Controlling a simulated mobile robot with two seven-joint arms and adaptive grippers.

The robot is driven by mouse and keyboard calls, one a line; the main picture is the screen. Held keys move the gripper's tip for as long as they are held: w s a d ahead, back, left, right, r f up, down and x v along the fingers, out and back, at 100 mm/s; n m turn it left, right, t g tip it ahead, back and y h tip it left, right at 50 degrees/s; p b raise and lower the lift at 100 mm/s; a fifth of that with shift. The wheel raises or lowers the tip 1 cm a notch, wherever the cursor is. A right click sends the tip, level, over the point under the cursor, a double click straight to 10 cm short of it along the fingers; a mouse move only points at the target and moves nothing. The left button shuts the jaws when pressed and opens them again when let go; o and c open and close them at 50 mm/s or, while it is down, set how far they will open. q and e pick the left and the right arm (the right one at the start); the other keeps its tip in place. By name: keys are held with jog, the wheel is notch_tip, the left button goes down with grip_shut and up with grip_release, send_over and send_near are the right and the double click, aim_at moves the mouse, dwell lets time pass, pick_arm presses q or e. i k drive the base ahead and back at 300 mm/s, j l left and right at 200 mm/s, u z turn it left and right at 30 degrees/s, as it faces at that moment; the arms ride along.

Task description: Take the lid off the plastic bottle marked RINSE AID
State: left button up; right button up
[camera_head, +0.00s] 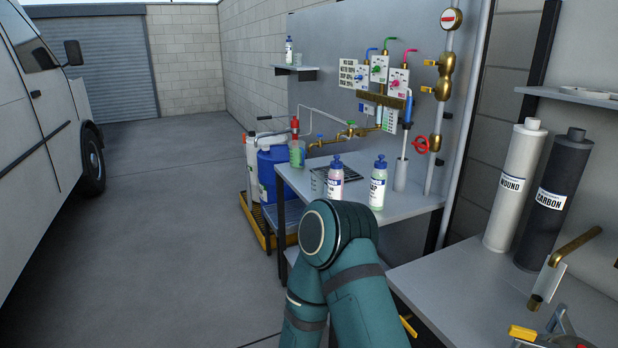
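No label reading RINSE AID is legible in the head view. A small bottle with pinkish contents and a blue cap (335,180) stands upright on the grey workbench (405,205). Neither of my grippers can be made out.
Blue and white canisters (272,175) stand left of the bench. Behind the bottles are brass taps, pipes and a valve panel (388,72). A right-hand bench (465,285) holds white and dark cylinders (515,185) and brass fittings. A van (40,120) is left; the floor between is clear.

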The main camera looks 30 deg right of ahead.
aim_at(336, 164)
jog(key=i+l+u, duration=0.1)
jog(key=i+u, duration=0.35)
jog(key=i, duration=1)
jog(key=i+z, duration=0.35)
jog(key=i+j+z, duration=0.2)
jog(key=z, duration=0.15)
jog(key=i+j+z, duration=0.45)
jog(key=z, duration=0.35)
jog(key=i+j+z, duration=0.1)
jog(key=z, duration=0.4)
jog(key=i+j+z, duration=0.1)
jog(key=z, duration=0.35)
jog(key=j+z, duration=0.3)
jog(key=z, duration=0.15)
jog(key=j+z, duration=0.45)
jog(key=k+j+z, duration=0.1)
jog(key=z, duration=0.3)
jog(key=j, duration=0.1)
